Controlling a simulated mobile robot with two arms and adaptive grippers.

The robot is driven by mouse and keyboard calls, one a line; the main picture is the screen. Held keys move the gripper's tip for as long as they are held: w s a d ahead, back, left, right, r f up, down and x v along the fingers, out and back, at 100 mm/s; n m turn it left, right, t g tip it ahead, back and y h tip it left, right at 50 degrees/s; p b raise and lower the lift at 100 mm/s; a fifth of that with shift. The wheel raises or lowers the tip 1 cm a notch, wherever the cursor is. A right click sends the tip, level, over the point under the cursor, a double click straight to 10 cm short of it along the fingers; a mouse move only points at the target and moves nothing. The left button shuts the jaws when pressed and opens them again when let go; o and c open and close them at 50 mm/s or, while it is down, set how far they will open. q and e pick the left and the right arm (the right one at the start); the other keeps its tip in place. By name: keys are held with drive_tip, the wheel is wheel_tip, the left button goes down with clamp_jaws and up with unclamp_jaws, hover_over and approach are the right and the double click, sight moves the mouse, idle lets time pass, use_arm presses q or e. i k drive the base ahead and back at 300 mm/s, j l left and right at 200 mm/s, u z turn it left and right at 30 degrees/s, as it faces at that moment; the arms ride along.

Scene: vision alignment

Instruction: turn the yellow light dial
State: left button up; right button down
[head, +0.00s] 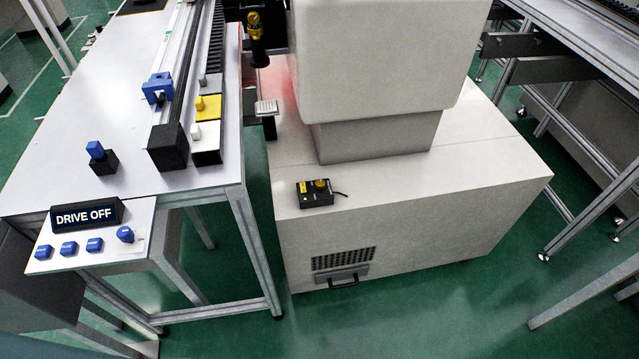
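A small black control box (317,199) sits on the front edge of the white machine base's top. A round yellow dial (321,185) stands on its right half, and a yellow label or block (304,187) is on its left half. A small green light shows on its front face, and a short black cable leaves its right side. The dial's pointing direction is too small to tell. Neither of my grippers is in view, and nothing touches the dial.
The white machine (385,60) rises behind the box. A table (90,110) at left carries a rail, blue parts and a yellow block. A panel with blue knobs and a DRIVE OFF sign (84,215) is at front left. Green floor in front of the machine is clear.

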sight(320, 185)
drive_tip(key=j+z, duration=0.1)
drive_tip(key=j, duration=0.4)
drive_tip(key=k+j+z, duration=0.15)
drive_tip(key=j, duration=0.3)
drive_tip(key=j+z, duration=0.1)
drive_tip(key=j, duration=0.35)
drive_tip(key=k+j+z, duration=0.15)
drive_tip(key=j, duration=0.35)
drive_tip(key=k+j+z, duration=0.1)
drive_tip(key=j, duration=0.35)
drive_tip(key=k+j+z, duration=0.1)
drive_tip(key=j, duration=0.3)
drive_tip(key=k+j+z, duration=0.15)
drive_tip(key=j, duration=0.3)
drive_tip(key=k+j+z, duration=0.1)
drive_tip(key=j, duration=0.3)
drive_tip(key=k+l, duration=0.1)
drive_tip(key=l, duration=1)
